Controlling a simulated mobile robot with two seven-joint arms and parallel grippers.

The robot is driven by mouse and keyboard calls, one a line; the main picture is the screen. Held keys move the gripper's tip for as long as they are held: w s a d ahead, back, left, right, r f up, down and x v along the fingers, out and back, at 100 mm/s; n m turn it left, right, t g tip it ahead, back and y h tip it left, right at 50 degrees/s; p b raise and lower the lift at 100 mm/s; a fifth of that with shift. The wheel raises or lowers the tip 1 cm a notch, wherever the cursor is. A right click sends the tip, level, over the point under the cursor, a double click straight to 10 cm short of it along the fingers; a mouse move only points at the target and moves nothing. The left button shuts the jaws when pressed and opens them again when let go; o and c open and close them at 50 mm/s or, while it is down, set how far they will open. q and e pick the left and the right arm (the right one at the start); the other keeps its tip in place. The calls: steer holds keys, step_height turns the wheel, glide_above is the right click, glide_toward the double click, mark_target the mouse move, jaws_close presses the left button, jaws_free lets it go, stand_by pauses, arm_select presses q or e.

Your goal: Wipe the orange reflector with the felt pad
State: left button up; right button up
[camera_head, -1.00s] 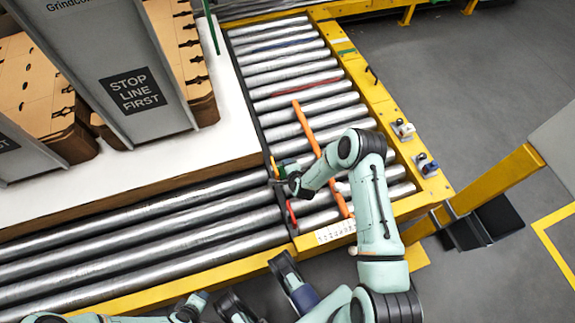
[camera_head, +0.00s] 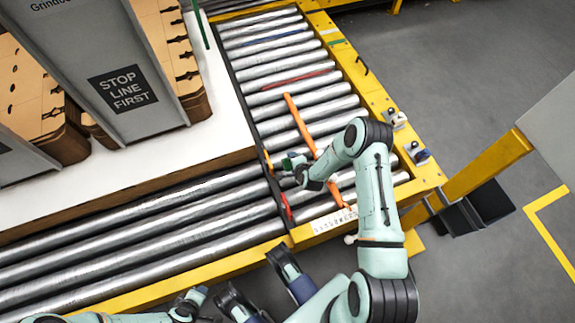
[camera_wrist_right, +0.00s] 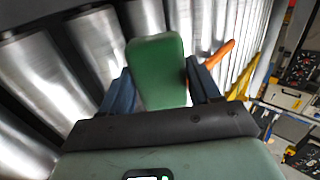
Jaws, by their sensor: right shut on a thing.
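My right gripper (camera_wrist_right: 160,80) is shut on a green pad (camera_wrist_right: 158,60), which looks like the felt pad. The pad stands out between the two dark blue fingers. In the head view the green pad (camera_head: 291,161) shows small at my right wrist, just above the rollers. A small orange piece (camera_head: 267,160), possibly the reflector, sits at the rollers' left edge, left of the pad and apart from it. A long orange bar (camera_head: 299,122) lies across the rollers, partly behind my right arm; its end (camera_wrist_right: 219,53) shows right of the pad.
The roller conveyor (camera_head: 283,80) has a yellow frame (camera_head: 366,95) with small devices (camera_head: 417,153) on its right side. Red strips (camera_head: 287,206) lie by the rollers. Left is a white table (camera_head: 60,200) with cartons and a grey "STOP LINE FIRST" panel (camera_head: 85,60).

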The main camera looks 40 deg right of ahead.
steer(key=shift+s+d, duration=0.25)
steer(key=shift+d, duration=0.7)
steer(key=shift+s+d, duration=0.25)
steer(key=shift+d, duration=0.45)
steer(key=shift+s+d, duration=0.2)
steer(key=shift+d, duration=0.5)
